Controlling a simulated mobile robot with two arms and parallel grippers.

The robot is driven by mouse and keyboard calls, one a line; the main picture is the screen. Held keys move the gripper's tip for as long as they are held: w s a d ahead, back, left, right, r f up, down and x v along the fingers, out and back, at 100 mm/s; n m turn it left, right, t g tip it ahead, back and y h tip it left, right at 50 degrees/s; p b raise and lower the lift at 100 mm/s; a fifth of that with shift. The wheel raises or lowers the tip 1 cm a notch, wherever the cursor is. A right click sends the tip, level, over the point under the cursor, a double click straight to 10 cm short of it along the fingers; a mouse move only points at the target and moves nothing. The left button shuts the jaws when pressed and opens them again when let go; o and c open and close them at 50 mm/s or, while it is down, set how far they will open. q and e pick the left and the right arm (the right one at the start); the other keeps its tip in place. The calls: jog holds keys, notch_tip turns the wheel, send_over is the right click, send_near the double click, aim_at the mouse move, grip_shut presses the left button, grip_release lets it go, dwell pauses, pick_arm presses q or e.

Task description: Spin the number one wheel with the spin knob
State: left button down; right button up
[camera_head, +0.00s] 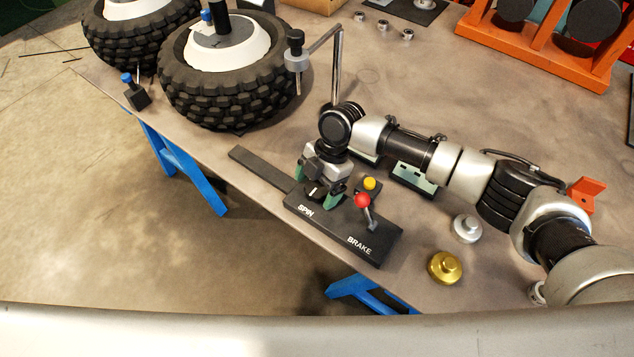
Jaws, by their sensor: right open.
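A black control box (371,240) labelled SPIN and BRAKE sits near the table's front edge. The spin knob (313,191), dark with a pale mark, is above the SPIN label and partly hidden by my right gripper. My right gripper (316,187) reaches down over the knob with its green-tipped fingers open, one on each side of it. I cannot tell whether they touch it. Two knobbly black wheels with white hubs stand at the upper left, a nearer wheel (222,95) and a farther wheel (135,42). No number is readable on either. My left gripper is out of view.
A red-topped brake lever (362,201) and a yellow button (370,183) are close beside my right gripper. A gold weight (444,268) and a silver weight (467,229) stand right of the box. A metal stand (337,65) rises behind my wrist. An orange rack (520,50) is at the back right.

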jog(key=shift+f, duration=0.1)
jog(key=c, duration=0.9)
jog(key=m+p, duration=0.2)
jog(key=shift+r+m+t+y, duration=0.2)
jog(key=shift+m+t+y, duration=0.1)
jog(key=shift+m+t, duration=0.1)
jog(key=m+t+p, duration=0.1)
jog(key=m+p, duration=0.2)
jog(key=shift+r+m+y+p, duration=0.1)
jog(key=shift+m+y+p, duration=0.2)
jog(key=m+t+p, duration=0.1)
jog(key=m+p, duration=0.1)
jog(key=m, duration=0.1)
jog(key=shift+t+p, duration=0.3)
jog(key=shift+p, duration=0.1)
jog(key=shift+w+m+t+p, duration=0.1)
jog(key=shift+m+t+p, duration=0.4)
jog(key=shift+m+p, duration=0.7)
jog(key=shift+m, duration=0.3)
